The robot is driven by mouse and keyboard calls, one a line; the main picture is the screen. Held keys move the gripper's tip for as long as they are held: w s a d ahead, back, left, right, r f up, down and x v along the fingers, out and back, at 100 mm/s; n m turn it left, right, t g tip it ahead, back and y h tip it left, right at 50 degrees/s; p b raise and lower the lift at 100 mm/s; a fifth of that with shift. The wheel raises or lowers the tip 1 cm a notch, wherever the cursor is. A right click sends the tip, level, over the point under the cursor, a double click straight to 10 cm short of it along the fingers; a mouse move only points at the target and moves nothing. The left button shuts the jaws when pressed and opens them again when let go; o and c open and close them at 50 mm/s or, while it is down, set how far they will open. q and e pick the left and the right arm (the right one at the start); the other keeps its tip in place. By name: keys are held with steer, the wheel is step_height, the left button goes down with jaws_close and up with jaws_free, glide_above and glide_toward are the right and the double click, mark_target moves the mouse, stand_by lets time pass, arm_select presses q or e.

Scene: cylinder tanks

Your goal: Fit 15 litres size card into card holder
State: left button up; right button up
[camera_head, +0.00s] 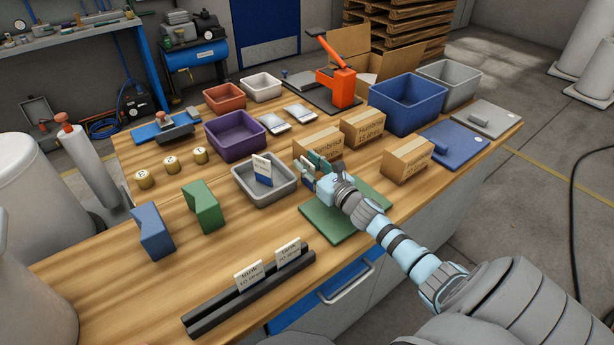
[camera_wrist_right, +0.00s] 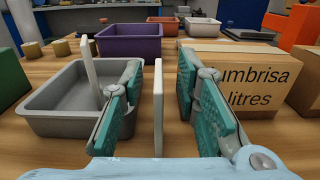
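The black card holder (camera_head: 255,292) is a long slotted rail at the table's front. Two white cards, one left (camera_head: 249,275) and one right (camera_head: 288,254), stand in it; their small print is not legible. A white-and-blue card (camera_head: 263,169) leans in the grey tray (camera_head: 243,187); it also shows in the right wrist view (camera_wrist_right: 91,68). My right gripper (camera_wrist_right: 160,105) is open beside the tray. Another card (camera_wrist_right: 158,108) stands edge-on between its fingers, with gaps on both sides. Its print and support are hidden. My left gripper is not in view.
Labelled cardboard boxes (camera_head: 318,146) stand just behind my right gripper. A green mat (camera_head: 340,222) lies under it. Blue (camera_head: 151,231) and green (camera_head: 202,207) blocks stand left of the tray. Bare wood lies between tray and holder.

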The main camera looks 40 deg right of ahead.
steer(key=shift+c, duration=0.6)
jaws_close()
